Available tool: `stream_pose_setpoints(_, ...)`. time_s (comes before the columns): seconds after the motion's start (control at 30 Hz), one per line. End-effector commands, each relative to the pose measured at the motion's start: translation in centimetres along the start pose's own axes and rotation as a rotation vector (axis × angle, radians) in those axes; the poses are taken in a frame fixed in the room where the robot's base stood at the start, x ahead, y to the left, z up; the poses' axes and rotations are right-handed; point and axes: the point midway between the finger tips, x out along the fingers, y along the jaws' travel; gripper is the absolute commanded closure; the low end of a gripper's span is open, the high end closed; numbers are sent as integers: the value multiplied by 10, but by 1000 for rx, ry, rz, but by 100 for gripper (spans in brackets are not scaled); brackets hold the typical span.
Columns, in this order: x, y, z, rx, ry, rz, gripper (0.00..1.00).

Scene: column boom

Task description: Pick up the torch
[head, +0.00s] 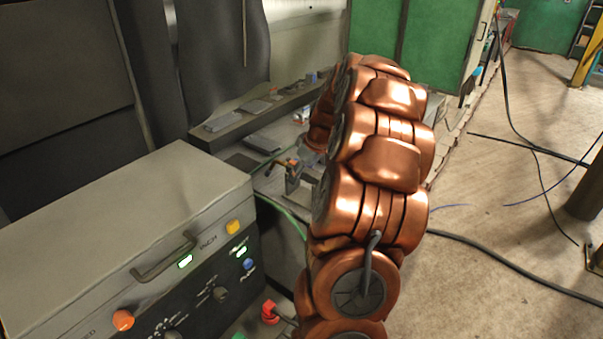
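A small thing with a copper-coloured neck and dark parts, which looks like the torch (284,163), is at the workbench just left of my copper-coloured arm. It is by a dark grey upright piece (292,182), perhaps a holder; I cannot tell whether they touch. My arm rises from the bottom middle, bends over at the top and goes down behind its own links. Its far end is near the bench, to the right of the torch. My gripper is hidden behind the arm or too small to make out.
A grey control box (120,225) with knobs, a handle and green displays fills the lower left. The workbench shelf (228,132) holds flat grey plates. Green cables run near the box. A red connector (269,312) sits low. The floor (490,220) at right has loose black cables.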

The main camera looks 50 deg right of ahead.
Motion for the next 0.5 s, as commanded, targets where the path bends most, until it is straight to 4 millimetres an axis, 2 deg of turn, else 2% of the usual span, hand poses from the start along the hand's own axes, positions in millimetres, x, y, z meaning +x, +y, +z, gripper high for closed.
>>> stream_pose_setpoints(0.07, 0, 0, 0, 0, 0, 0, 45)
stream_pose_setpoints(0.5, 0, 0, 0, 0, -1, -1, 91)
